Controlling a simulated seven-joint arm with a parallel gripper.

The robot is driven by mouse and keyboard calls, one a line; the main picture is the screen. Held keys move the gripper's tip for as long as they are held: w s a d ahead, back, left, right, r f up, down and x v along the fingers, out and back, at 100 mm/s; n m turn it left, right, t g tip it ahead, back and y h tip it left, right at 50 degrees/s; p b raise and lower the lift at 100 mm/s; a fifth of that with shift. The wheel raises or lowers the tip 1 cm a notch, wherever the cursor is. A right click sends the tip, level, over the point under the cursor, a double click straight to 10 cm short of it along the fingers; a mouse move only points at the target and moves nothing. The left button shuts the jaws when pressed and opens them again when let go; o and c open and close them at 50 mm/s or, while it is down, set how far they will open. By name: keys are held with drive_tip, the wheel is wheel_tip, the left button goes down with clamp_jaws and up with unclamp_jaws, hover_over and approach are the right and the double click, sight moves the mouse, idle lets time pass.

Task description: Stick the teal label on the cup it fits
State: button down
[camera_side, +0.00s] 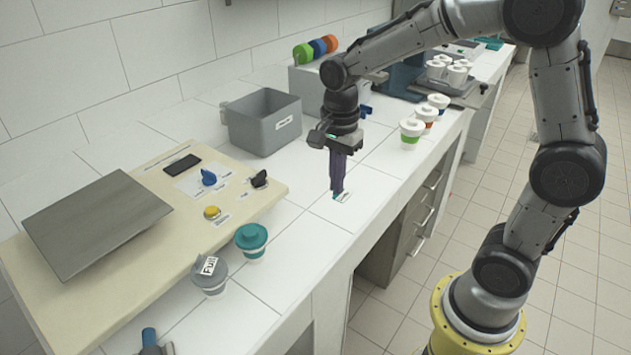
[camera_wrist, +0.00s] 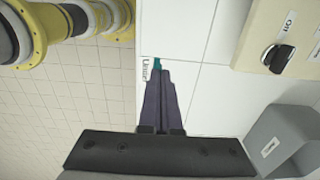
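My gripper (camera_side: 338,190) points straight down at the counter, its dark purple fingers close together. In the wrist view my gripper (camera_wrist: 162,73) has a small teal label (camera_wrist: 157,63) right at its tips, mostly hidden by them. The fingers look shut on it, at or just above the counter. A cup with a teal lid (camera_side: 251,238) stands upright near the board's front edge. Beside it stands a cup with a grey lid (camera_side: 210,274) bearing a "FULL" tag. White cups with green (camera_side: 411,133) and orange (camera_side: 427,116) bands stand farther back on the right.
A cream control board (camera_side: 150,215) with knobs, a yellow button (camera_side: 212,212) and a grey plate (camera_side: 97,223) lies at the left. A grey bin (camera_side: 264,122) stands behind my gripper. Printed white text (camera_wrist: 145,70) lies beside the fingertips. The counter's front edge is close by.

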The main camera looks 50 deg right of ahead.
drive_tip(key=s, duration=0.1)
drive_tip(key=s+r, duration=0.1)
drive_tip(key=s, duration=0.1)
drive_tip(key=shift+a+r, duration=0.1)
drive_tip(key=shift+r, duration=0.05)
drive_tip(key=r+n, duration=0.2)
drive_tip(key=n, duration=0.4)
hover_over(243, 230)
drive_tip(key=shift+f, duration=3.25)
drive_tip(key=shift+f, duration=0.3)
drive_tip(key=c, duration=1.5)
unclamp_jaws()
